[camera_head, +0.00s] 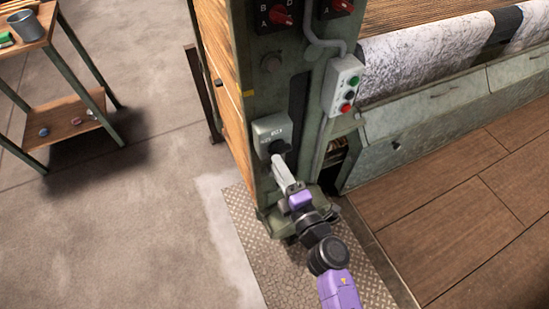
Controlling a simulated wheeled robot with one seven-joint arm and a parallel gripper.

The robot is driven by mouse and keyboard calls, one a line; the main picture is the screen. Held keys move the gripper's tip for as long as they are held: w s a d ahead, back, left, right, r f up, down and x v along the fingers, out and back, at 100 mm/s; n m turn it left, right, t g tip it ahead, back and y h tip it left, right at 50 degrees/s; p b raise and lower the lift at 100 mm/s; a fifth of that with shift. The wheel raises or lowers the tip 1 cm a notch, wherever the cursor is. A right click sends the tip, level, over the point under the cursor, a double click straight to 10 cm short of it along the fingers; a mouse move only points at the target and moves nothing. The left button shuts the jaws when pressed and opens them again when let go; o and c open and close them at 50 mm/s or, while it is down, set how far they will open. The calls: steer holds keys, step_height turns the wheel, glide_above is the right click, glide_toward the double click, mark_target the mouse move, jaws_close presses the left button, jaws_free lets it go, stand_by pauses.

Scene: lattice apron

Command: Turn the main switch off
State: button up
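A grey switch box (268,127), which looks like the main switch, is on the front of the green machine post. It has small markings on its face that I cannot read fully. A dark knob (279,146) shows low on the box. My gripper (280,162) reaches up from below, with its pale fingertips right at the knob. The fingertips hide part of the knob, so its setting cannot be read. I cannot tell whether the fingers grip the knob, only touch it, or stop just short.
Red rotary knobs (281,17) sit higher on the post. The machine's green panels (440,125) close off the right. A small cart (52,65) stands far left, with open floor between.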

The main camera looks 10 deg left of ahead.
steer(key=shift+v, duration=2.2)
steer(key=shift+r, duration=0.15)
steer(key=s+d+r+m+t+h, duration=0.2)
steer(key=s+d+r+m+t, duration=0.15)
steer(key=d+r+m, duration=0.4)
steer(key=s+d+r+m+g+h, duration=0.1)
steer(key=s+d+m+h, duration=0.1)
steer(key=s+d+m, duration=0.3)
steer(key=s+d+r+m+g+h, duration=0.1)
steer(key=s+d+m+h, duration=0.2)
steer(key=s, duration=1.1)
steer(key=s+d+r+m+g+h, duration=0.1)
steer(key=s+d+r+m+h, duration=0.1)
steer(key=s+d+m, duration=0.5)
steer(key=s+m+h, duration=0.1)
steer(key=s+m, duration=0.1)
steer(key=s, duration=0.1)
steer(key=shift+d+g, duration=0.2)
steer(key=shift+g, duration=0.15)
steer(key=shift+w+m, duration=0.1)
steer(key=shift+m, duration=0.15)
